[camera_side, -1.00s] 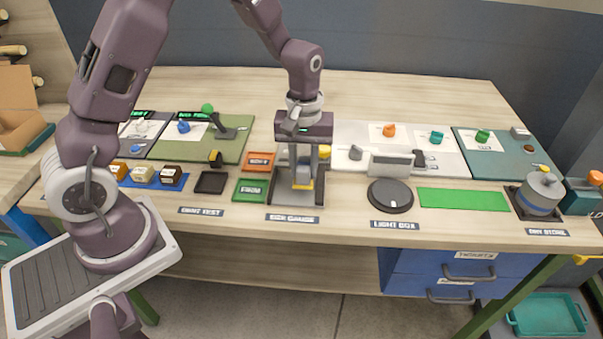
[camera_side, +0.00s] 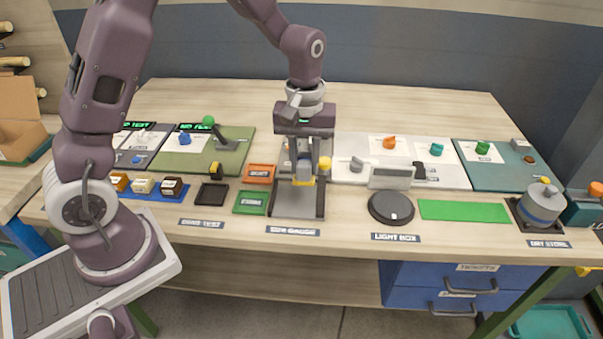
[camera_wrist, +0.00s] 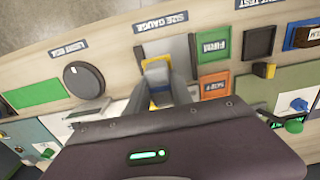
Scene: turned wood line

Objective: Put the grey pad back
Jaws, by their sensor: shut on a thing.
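My gripper (camera_side: 303,172) is over the size gauge's grey plate (camera_side: 300,205), pointing down. It is shut on a small grey piece with yellow on it (camera_side: 303,182). In the wrist view, the held piece (camera_wrist: 157,68) shows grey on top with a yellow border between the fingers. I cannot tell for sure that it is the grey pad. The fingers hide part of it. The gauge plate also shows in the wrist view (camera_wrist: 180,52). A yellow knob (camera_side: 325,163) of the gauge stands just right of the fingers.
Orange (camera_side: 260,174) and green (camera_side: 250,202) trays and an empty black tray (camera_side: 211,194) lie left. A black round disc (camera_side: 391,207), a grey upright panel (camera_side: 391,177) and a bare green mat (camera_side: 465,210) lie right. A lidded grey pot (camera_side: 541,202) stands far right.

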